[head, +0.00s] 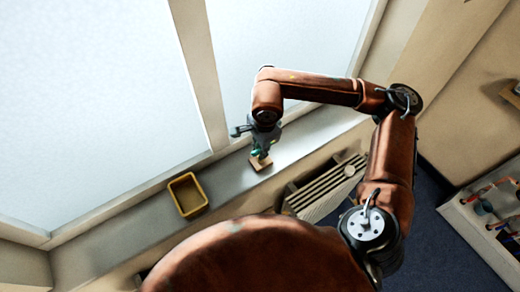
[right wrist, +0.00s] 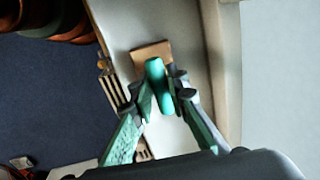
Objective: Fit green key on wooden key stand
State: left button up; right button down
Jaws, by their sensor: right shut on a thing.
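The green key (right wrist: 158,85) is between the fingertips of my right gripper (right wrist: 160,105), which is shut on it. The key also shows as a small green patch in the head view (head: 256,153). The wooden key stand (right wrist: 152,51) is a small brown block on the window sill, also in the head view (head: 261,163). My right gripper (head: 262,148) is right over the stand, and the key overlaps it in both views. I cannot tell whether the key touches the stand. My left gripper is not in view.
A yellow tray (head: 188,195) stands on the grey sill (head: 130,218) to the left of the stand. A window runs behind the sill. A radiator (head: 325,188) is below the sill's front edge. A white unit (head: 485,225) with tubing is at the far right.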

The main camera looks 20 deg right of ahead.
jog(key=shift+f, duration=0.2)
jog(key=c, duration=1.8)
grip_release()
jog(key=shift+r, duration=0.1)
notch_tip(320, 180, up, 12)
jog(key=s, duration=0.1)
jog(key=shift+s, duration=0.2)
jog(key=shift+f, duration=0.2)
